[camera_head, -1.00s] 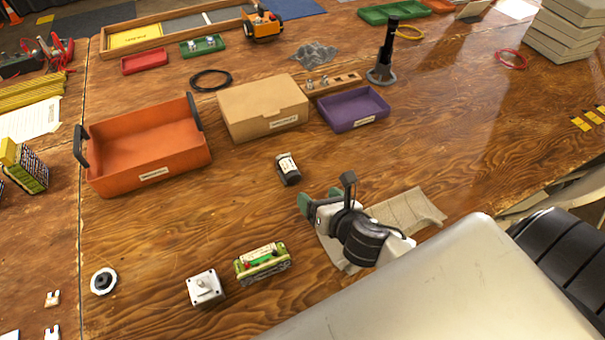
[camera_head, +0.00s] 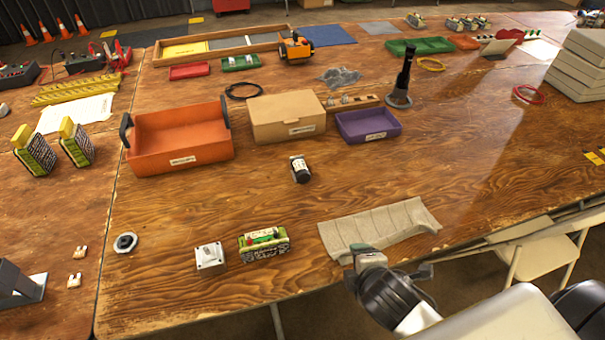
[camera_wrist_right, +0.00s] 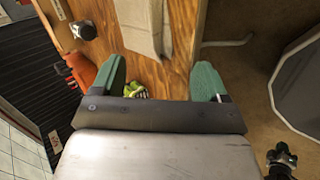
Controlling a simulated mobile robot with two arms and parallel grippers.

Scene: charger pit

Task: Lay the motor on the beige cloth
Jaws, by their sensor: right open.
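The beige cloth (camera_head: 380,228) lies creased and bare near the table's front edge; in the right wrist view the cloth (camera_wrist_right: 140,20) shows at the top. A black cylinder with a white label (camera_head: 300,169), which looks like the motor, lies behind and left of the cloth. A silver square unit with a small shaft (camera_head: 210,256) sits farther left, so I cannot be certain which is the motor. My right gripper (camera_head: 364,252) is at the cloth's near edge. Its green fingers (camera_wrist_right: 163,85) are apart, with nothing between them. My left gripper is out of view.
A green-framed unit (camera_head: 264,243) stands left of the cloth. Behind are an orange bin (camera_head: 180,158), a cardboard box (camera_head: 287,116), a purple tray (camera_head: 368,126) and a black upright stand (camera_head: 400,80). Bare wood lies between the black cylinder and the cloth.

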